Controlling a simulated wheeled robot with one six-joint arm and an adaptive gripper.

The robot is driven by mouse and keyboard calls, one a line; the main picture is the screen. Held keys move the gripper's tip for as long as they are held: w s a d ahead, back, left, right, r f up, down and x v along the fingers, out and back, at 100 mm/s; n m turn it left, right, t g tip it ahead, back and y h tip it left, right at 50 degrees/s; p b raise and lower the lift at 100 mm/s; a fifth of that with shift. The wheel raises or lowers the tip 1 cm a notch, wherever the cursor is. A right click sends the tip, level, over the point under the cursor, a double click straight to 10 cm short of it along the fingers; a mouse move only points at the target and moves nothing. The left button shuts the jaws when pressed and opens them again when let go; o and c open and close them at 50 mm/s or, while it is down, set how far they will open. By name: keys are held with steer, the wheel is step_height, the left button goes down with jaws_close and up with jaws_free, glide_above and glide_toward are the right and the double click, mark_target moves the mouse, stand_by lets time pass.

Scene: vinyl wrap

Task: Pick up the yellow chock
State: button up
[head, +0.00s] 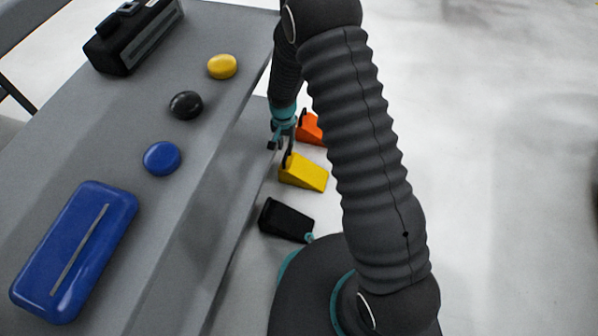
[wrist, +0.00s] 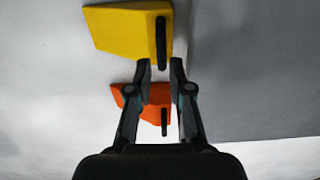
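The yellow chock (head: 304,172) is a wedge on the floor beside the grey bench, between an orange chock and a black chock. It also shows at the top of the wrist view (wrist: 125,33), with a dark upright handle (wrist: 161,43) on its right side. My gripper (head: 280,140) is above and close to the yellow chock in the head view. In the wrist view my gripper (wrist: 161,66) has its two fingers apart, with a gap between the tips and nothing held. The fingertips appear just below the yellow chock's handle; I cannot tell whether they touch it.
The orange chock (head: 310,129) lies behind the yellow one, the black chock (head: 286,220) in front. The grey bench (head: 215,160) runs along the left, carrying a blue case (head: 75,250), several round pucks and a black box (head: 133,35). Open floor lies to the right.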

mark_target(286, 154)
steer(key=f, duration=0.5)
steer(key=f+b, duration=0.1)
steer(key=f, duration=0.1)
steer(key=shift+w+f, duration=0.2)
steer(key=shift+w, duration=0.1)
jaws_close()
